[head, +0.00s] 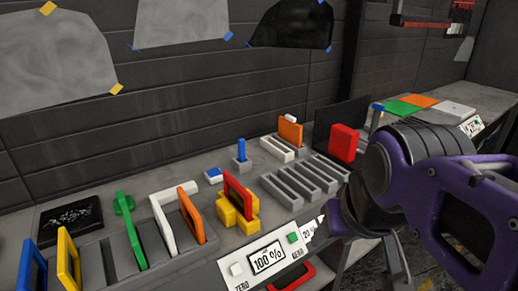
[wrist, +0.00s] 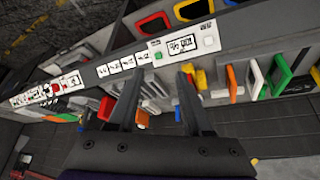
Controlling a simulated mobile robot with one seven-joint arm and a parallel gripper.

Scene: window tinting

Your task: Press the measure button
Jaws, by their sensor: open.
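The meter panel (head: 267,259) is on the bench's front face, with a display reading 100 %. A white button (head: 236,269) labelled ZERO is at its left and a green button (head: 293,238) at its right; the green one's label is too small to read surely. In the wrist view the panel is turned over, with the green button (wrist: 158,56) at left and the white button (wrist: 209,41) at right. My gripper (head: 352,262) is open and empty, right of the panel in the head view. In the wrist view its fingertips (wrist: 160,74) flank the green button, apparently short of touching it.
Coloured frames stand in a slotted rack (head: 94,258) at left. A yellow holder (head: 238,217) bears a red frame behind the panel. A grey slotted rack (head: 304,181) and a red block (head: 345,143) stand further right. A red handle (head: 293,278) shows below the panel.

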